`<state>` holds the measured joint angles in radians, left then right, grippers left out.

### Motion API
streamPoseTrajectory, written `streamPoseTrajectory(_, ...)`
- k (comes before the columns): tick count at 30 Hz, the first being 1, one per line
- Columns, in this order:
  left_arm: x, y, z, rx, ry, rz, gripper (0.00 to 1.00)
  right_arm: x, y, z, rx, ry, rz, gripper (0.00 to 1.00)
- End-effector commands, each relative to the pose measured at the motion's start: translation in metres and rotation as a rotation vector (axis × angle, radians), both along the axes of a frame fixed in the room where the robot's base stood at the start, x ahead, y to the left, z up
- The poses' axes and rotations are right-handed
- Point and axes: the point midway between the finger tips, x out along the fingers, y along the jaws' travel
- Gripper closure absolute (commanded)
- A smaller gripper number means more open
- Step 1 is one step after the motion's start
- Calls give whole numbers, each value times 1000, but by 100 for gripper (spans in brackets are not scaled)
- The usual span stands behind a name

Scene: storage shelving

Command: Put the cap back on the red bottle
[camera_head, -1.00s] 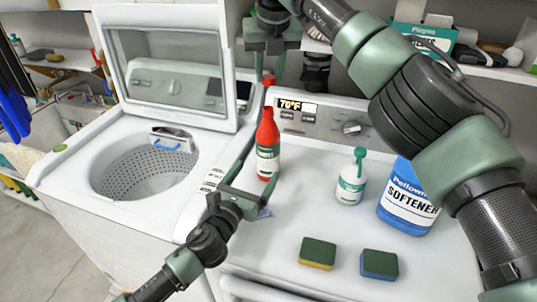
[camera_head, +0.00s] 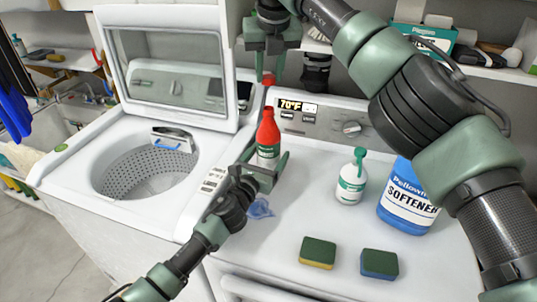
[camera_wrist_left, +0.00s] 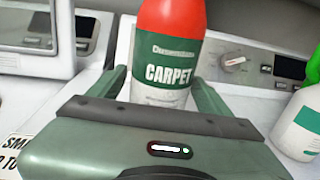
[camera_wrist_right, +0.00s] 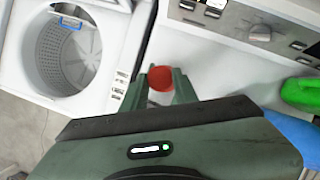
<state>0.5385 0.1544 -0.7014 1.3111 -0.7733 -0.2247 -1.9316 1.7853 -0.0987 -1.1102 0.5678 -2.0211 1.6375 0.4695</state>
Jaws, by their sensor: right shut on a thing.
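The red bottle (camera_head: 268,131) with a white and green label stands upright on the washer top. It fills the middle of the left wrist view (camera_wrist_left: 168,60). My left gripper (camera_head: 268,163) is open low at the bottle, with one finger on each side; whether either finger touches it is unclear. My right gripper (camera_head: 269,60) is up above the bottle, pointing down, shut on the red cap (camera_head: 268,78). The cap also shows between the right fingers in the right wrist view (camera_wrist_right: 160,77). It is apart from the bottle's top.
A white bottle with a green top (camera_head: 351,184) and a blue softener jug (camera_head: 407,197) stand to the right. Two sponges (camera_head: 318,252) (camera_head: 380,263) lie in front. A small blue item (camera_head: 261,208) lies near the left gripper. An open washer drum (camera_head: 146,170) is at left.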

Motion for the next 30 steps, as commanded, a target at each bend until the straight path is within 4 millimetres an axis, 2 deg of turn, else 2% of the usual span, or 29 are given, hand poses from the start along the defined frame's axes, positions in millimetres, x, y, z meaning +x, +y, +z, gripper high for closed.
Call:
streamPoseTrajectory(1,0,0,0,0,0,0,39,0,0,0,0,0,0,100)
streamPoseTrajectory(6,0,0,0,0,1,0,86,0,0,0,0,0,0,100)
streamPoseTrajectory(8,0,0,0,0,1,0,100,0,0,0,0,0,0,100)
streamPoseTrajectory(13,0,0,-1,0,1,0,100,0,0,-7,-1,0,1,100)
streamPoseTrajectory(21,0,0,0,0,1,0,100,0,0,-44,1,-7,1,100)
streamPoseTrajectory(30,0,0,-1,0,1,0,100,0,0,-49,1,-9,0,100)
